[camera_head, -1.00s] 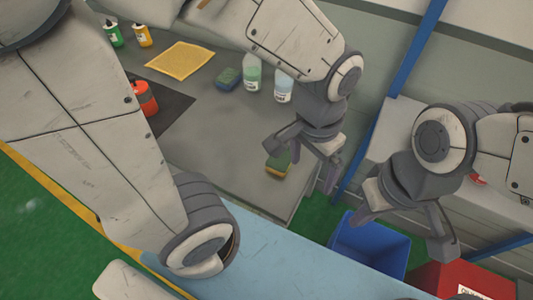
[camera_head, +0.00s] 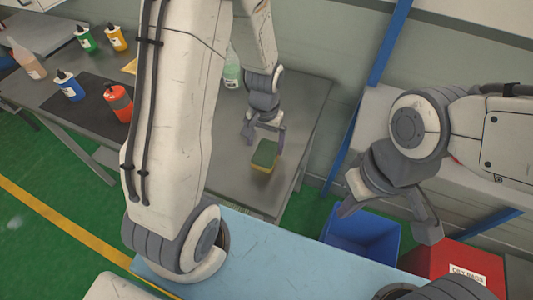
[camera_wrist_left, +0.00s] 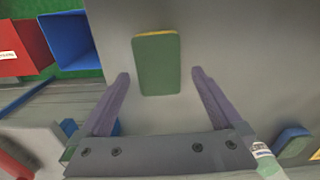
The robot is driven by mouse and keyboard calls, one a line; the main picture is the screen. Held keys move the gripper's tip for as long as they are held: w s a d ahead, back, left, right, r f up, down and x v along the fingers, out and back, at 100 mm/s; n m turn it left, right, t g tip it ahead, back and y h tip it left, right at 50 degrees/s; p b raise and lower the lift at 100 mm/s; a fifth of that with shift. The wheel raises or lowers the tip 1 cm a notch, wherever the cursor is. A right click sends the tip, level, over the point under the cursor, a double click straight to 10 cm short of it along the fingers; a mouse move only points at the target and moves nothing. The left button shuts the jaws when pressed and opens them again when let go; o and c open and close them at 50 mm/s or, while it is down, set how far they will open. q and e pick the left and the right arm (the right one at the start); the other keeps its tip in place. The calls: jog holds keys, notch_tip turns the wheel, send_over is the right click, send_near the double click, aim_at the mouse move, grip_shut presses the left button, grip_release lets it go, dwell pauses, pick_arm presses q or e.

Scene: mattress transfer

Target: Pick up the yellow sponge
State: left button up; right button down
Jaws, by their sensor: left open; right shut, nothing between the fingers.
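The yellow sponge (camera_head: 264,155) has a green top and lies on the grey table near its right side. In the left wrist view the sponge (camera_wrist_left: 157,65) shows mostly its green face, with a thin yellow edge at the top. My left gripper (camera_head: 264,138) is open and empty, right at the sponge in the head view. In the wrist view its fingers (camera_wrist_left: 160,75) stand either side of the sponge's lower part, with gaps on both sides. Their height above the table is hard to tell. My right gripper (camera_head: 388,222) is empty, over the blue bin's area, away from the sponge.
A blue bin (camera_head: 330,238) and a red box (camera_head: 485,265) labelled for oily rags stand right of the grey table (camera_head: 300,110). Several bottles stand at its left, including an orange one (camera_head: 118,103). A pale bottle (camera_head: 232,72) stands behind my left arm. A blue surface (camera_head: 270,250) lies in front.

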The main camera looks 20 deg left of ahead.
aim_at(266, 152)
pick_arm(q)
notch_tip(266, 152, down, 4)
jog(key=shift+w+d+f+p, duration=0.1)
jog(key=shift+p, duration=0.2)
jog(key=c, duration=1.2)
jog(key=shift+o, duration=0.2)
jog(key=shift+r, duration=0.65)
notch_tip(266, 152, up, 2)
jog(key=shift+w+r+b, duration=0.1)
jog(key=shift+r+b, duration=0.1)
jog(key=shift+b, duration=0.25)
jog(key=s+d+r+b, duration=0.1)
jog(key=s+d+r, duration=0.6)
jog(key=d, duration=0.2)
jog(key=shift+s+r+b, duration=0.25)
jog(key=shift+s+b, duration=0.1)
jog(key=shift+s, duration=0.05)
